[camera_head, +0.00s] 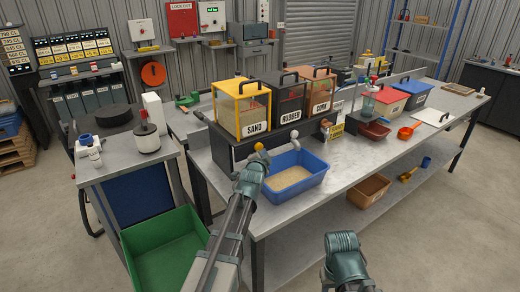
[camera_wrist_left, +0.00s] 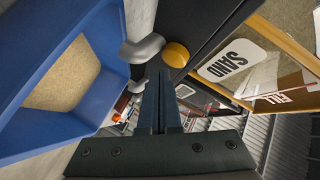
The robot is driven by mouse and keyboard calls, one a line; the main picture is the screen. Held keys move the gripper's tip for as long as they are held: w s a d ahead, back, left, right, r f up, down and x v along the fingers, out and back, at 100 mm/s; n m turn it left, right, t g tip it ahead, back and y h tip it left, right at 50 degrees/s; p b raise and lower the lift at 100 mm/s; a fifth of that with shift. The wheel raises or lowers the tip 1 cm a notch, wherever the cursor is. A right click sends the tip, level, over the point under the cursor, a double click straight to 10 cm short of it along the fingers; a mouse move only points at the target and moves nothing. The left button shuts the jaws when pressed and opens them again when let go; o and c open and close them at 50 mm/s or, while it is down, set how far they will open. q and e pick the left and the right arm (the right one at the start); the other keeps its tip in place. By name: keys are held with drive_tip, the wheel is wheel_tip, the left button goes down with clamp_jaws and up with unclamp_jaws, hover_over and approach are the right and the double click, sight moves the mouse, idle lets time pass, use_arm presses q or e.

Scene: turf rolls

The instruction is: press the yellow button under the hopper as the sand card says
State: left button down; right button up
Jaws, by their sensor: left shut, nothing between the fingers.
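The yellow button (camera_head: 259,146) is a round knob on the dark front below the yellow-framed hopper (camera_head: 241,108) labelled SAND. It also shows in the left wrist view (camera_wrist_left: 176,54), just beyond my fingertips. My left gripper (camera_head: 257,160) is shut and empty, pointing at the button; a small gap seems to be between them, but contact is hard to tell. A blue tub (camera_head: 313,180) with tan sand in it (camera_head: 289,178) stands below a grey spout (camera_head: 293,134). I cannot identify the sand card.
RUBBER (camera_head: 290,98) and CORK (camera_head: 322,94) hoppers stand right of SAND. A small yellow sign (camera_head: 337,130) is too small to read. A green crate (camera_head: 165,252) is low at the left. A red scoop (camera_head: 408,130) and clipboard (camera_head: 433,117) lie on the bench's right.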

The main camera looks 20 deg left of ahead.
use_arm(q)
drive_tip(key=shift+s+d, duration=0.8)
drive_tip(key=shift+d, duration=0.2)
drive_tip(key=shift+s+d, duration=0.75)
drive_tip(key=shift+d, duration=0.25)
